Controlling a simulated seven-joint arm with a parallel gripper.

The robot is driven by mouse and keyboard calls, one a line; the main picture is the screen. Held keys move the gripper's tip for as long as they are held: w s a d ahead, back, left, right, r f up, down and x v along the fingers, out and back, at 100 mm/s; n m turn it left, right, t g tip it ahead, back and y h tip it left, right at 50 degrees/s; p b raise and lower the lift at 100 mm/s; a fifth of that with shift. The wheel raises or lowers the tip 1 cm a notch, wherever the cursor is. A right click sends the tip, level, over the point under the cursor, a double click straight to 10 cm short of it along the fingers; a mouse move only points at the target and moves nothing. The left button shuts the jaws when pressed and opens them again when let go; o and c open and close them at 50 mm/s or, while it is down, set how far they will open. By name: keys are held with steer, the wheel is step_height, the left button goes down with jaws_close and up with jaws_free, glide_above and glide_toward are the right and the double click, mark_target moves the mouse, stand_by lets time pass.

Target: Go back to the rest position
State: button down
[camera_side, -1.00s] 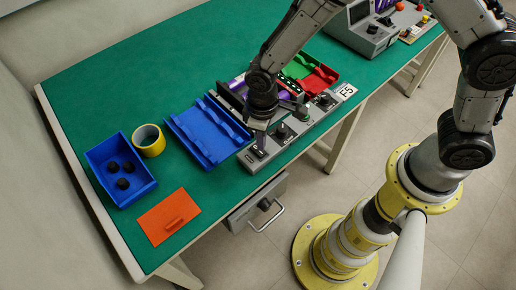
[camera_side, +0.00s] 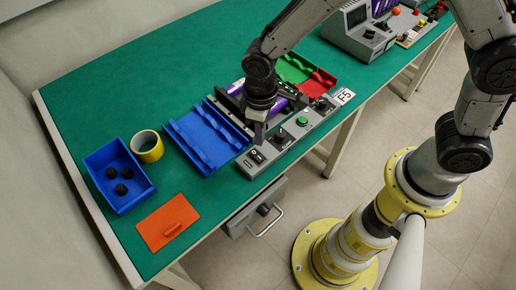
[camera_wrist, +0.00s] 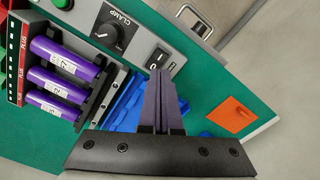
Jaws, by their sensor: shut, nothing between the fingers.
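My gripper (camera_side: 259,137) is above the control panel strip (camera_side: 300,128) at the bench's front edge, pointing down, with nothing held. In the wrist view its two fingers (camera_wrist: 161,78) are together, beside the rocker switch (camera_wrist: 157,58) in the picture. Whether the fingertips touch the panel cannot be told. The panel also has a black CLAMP knob (camera_wrist: 107,37) and a green button (camera_side: 302,121). Purple cells (camera_wrist: 58,55) lie in a black holder behind the panel, partly hidden by my arm in the side view.
A blue ribbed tray (camera_side: 206,140) lies left of my gripper. Farther left are a blue bin (camera_side: 133,196) with black pieces, a yellow tape roll (camera_side: 149,146) and an orange plate (camera_side: 167,222). Green (camera_side: 293,69) and red (camera_side: 319,83) bins sit behind. The bench's back left is clear.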

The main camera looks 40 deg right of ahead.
steer(key=d+r+m+t+y, duration=0.1)
steer(key=d+r+m+t, duration=0.1)
steer(key=d+r, duration=0.55)
steer(key=d+r+m+t, duration=0.15)
steer(key=d+r, duration=0.25)
steer(key=r, duration=0.7)
steer(key=s+d+r+m+t, duration=0.2)
steer(key=s+d+r+t, duration=0.1)
steer(key=s+d+r, duration=0.4)
steer(key=s+f+h, duration=0.1)
steer(key=s+f, duration=0.3)
steer(key=s, duration=0.6)
steer(key=shift+d+g, duration=0.25)
steer(key=shift+g, duration=0.2)
